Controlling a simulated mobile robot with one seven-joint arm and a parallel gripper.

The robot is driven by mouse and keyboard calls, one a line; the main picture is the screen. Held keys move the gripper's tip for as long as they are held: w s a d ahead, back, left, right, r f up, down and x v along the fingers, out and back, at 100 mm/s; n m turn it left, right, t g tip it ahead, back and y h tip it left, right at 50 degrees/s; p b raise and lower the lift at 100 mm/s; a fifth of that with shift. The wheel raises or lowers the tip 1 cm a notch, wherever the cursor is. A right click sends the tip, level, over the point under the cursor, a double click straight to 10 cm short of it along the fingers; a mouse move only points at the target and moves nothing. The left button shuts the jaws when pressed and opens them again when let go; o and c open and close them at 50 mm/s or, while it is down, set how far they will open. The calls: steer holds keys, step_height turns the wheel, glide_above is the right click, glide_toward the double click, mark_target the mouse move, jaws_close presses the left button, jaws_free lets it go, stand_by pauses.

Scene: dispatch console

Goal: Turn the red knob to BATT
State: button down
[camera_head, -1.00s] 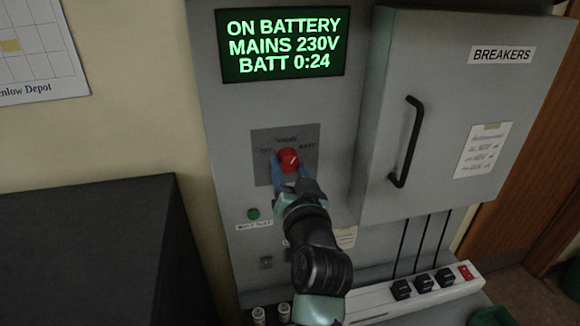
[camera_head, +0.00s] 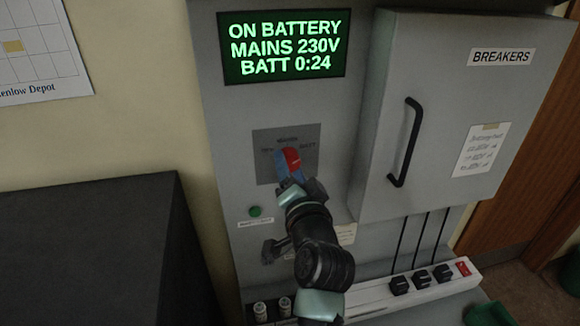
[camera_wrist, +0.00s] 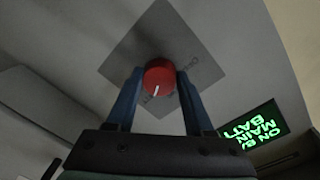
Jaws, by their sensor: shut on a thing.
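The red knob (camera_head: 292,158) sits on a darker grey plate (camera_head: 262,170) on the cabinet front, with small lettering above and to its sides, too blurred to read fully. My gripper (camera_head: 289,162) has its blue fingers on the knob from below. In the wrist view the round red knob (camera_wrist: 159,76) sits between the two fingertips of my gripper (camera_wrist: 158,78), and a white pointer line on it faces down the picture. The plate (camera_wrist: 150,42) appears as a tilted diamond there. The display (camera_head: 284,46) reads ON BATTERY, MAINS 230V, BATT 0:24.
A closed breaker box (camera_head: 440,120) with a black handle (camera_head: 407,142) juts out to the right of the knob. A green button (camera_head: 255,211) is below left. A white power strip (camera_head: 440,284) with plugs runs below. A dark cabinet (camera_head: 90,250) stands at left.

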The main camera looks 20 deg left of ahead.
steer(key=shift+c, duration=1.4)
jaws_free()
steer(key=shift+s+d, duration=0.1)
steer(key=b+v, duration=0.5)
steer(key=v, duration=0.7)
steer(key=shift+s+d, duration=0.15)
steer(key=shift+s, duration=0.15)
